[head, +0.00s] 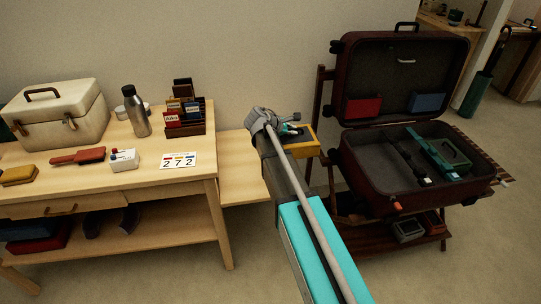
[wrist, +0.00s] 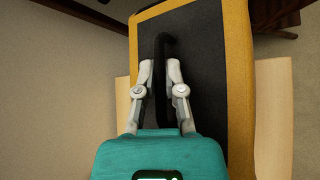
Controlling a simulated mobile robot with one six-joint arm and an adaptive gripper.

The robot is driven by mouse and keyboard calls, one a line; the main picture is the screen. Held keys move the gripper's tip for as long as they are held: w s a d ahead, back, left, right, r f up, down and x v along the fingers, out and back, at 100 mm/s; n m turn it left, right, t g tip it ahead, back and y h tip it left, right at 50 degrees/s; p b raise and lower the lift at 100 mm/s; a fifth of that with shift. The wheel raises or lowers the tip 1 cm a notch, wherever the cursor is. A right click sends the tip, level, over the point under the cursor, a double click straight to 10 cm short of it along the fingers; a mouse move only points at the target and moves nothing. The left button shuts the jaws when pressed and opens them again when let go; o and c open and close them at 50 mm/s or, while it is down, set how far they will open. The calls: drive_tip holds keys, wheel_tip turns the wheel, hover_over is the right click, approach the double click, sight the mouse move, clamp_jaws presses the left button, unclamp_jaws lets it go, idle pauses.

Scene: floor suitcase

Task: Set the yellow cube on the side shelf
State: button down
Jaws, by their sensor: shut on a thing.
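The yellow cube (head: 301,146) is a soft-looking yellow case with a dark top and a black handle (wrist: 163,45). My gripper (wrist: 160,68) is shut on this handle, and the cube (wrist: 236,70) fills much of the wrist view. In the head view my gripper (head: 290,128) is at the cube's upper left, and my arm hides part of the cube. The side shelf (head: 243,168) is a pale wooden board right of the table. Pale wood (wrist: 272,120) shows below the cube on both sides in the wrist view. I cannot tell whether the cube touches it.
An open dark red suitcase (head: 378,188) stands on a rack at the right. The wooden table (head: 110,182) at the left carries a cream box (head: 60,118), a metal bottle (head: 137,112) and a card holder. The shelf's visible left part is bare.

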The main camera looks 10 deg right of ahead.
drive_tip(key=a, duration=0.1)
drive_tip(key=a+f+b, duration=0.1)
drive_tip(key=a, duration=0.1)
drive_tip(key=w+a+f, duration=0.1)
drive_tip(key=shift+a+f+b, duration=0.2)
drive_tip(key=shift+b, duration=0.2)
drive_tip(key=a+f+b, duration=0.1)
drive_tip(key=f+b, duration=0.1)
drive_tip(key=a+f+b, duration=0.1)
drive_tip(key=shift+w+a+f+b, duration=0.25)
drive_tip(key=shift+a+f+b, duration=0.05)
drive_tip(key=shift+a+b, duration=0.05)
drive_tip(key=shift+a+f+b, duration=0.45)
drive_tip(key=shift+a, duration=0.05)
drive_tip(key=shift+w+a+f+b, duration=0.15)
drive_tip(key=shift+a+f+b, duration=0.3)
drive_tip(key=shift+f+b, duration=1.55)
